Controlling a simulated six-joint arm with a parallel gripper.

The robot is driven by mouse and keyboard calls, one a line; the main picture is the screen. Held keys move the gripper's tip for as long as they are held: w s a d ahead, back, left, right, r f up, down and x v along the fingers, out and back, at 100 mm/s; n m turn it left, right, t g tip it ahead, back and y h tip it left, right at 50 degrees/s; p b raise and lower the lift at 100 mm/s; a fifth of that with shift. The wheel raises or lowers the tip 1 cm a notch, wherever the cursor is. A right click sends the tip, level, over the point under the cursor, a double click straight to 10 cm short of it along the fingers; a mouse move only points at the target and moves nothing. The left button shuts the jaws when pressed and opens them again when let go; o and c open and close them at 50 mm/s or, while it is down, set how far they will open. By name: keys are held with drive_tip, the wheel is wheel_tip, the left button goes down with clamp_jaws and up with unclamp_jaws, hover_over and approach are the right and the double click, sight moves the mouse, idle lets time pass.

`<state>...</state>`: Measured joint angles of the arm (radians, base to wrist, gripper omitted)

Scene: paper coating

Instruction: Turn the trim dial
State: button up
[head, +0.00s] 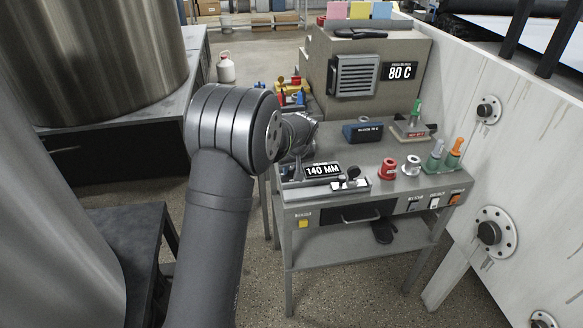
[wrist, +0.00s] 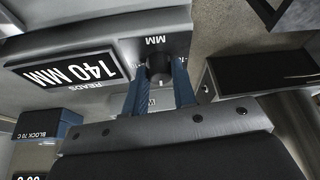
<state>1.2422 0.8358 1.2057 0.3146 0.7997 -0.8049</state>
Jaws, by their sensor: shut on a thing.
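The trim dial (wrist: 158,64) is a small dark round knob on a grey panel, below an "MM" mark in the wrist view. My gripper (wrist: 158,78) has its two blue fingers on either side of the dial, shut on it. A black readout (wrist: 68,72) beside the dial shows "140 MM". The readout also shows in the head view (head: 322,171) on the bench. In the head view my own arm hides the dial and the fingers. Which way the dial points cannot be told.
In the wrist view a dark box-like part (wrist: 262,72) sits close to the right of the fingers. A blue block (head: 362,131), a red cup-like piece (head: 388,169) and a white one (head: 412,165) stand on the grey bench (head: 375,200). A pale wall (head: 520,150) bounds the right side.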

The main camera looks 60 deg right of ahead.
drive_tip(key=shift+m, duration=0.3)
drive_tip(key=m+g+h, duration=0.1)
drive_tip(key=m, duration=0.2)
drive_tip(key=shift+w+a, duration=0.1)
drive_tip(key=m+g, duration=0.1)
drive_tip(key=m, duration=0.3)
drive_tip(key=shift+w+h, duration=0.15)
drive_tip(key=shift+h, duration=0.25)
drive_tip(key=m+g, duration=0.2)
drive_tip(key=m, duration=0.2)
drive_tip(key=shift+w, duration=0.1)
drive_tip(key=shift+m+g, duration=0.7)
drive_tip(key=shift+m, duration=1.4)
drive_tip(key=o, duration=1)
